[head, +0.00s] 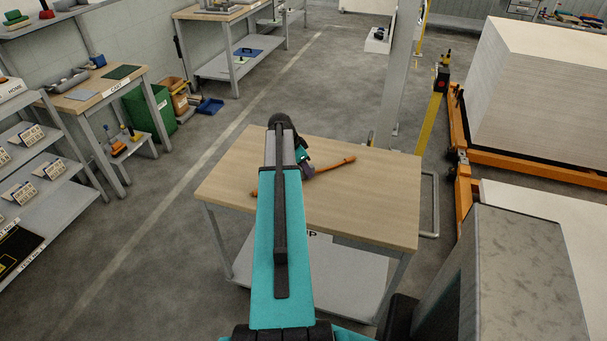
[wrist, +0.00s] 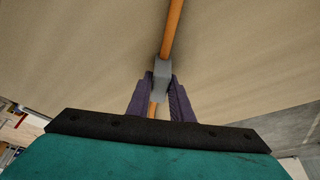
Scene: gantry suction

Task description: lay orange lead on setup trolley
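The orange lead (head: 332,166) shows as a thin orange rod over the wooden top of the setup trolley (head: 375,200) in the head view. In the wrist view the orange lead (wrist: 172,30) runs up from a grey block (wrist: 162,75) on it. My gripper (wrist: 161,88) has its two dark fingers on either side of the grey block and looks shut on it. The orange lead continues below the block between the fingers. In the head view my arm hides part of the trolley and most of my gripper. I cannot tell whether the lead touches the top.
The trolley top around the lead is otherwise clear. A grey post (head: 395,80) and a yellow post (head: 431,110) stand behind it at right. An orange-framed pallet (head: 530,163) with a white stack is at right. Shelves (head: 45,190) and a bench (head: 85,97) line the left.

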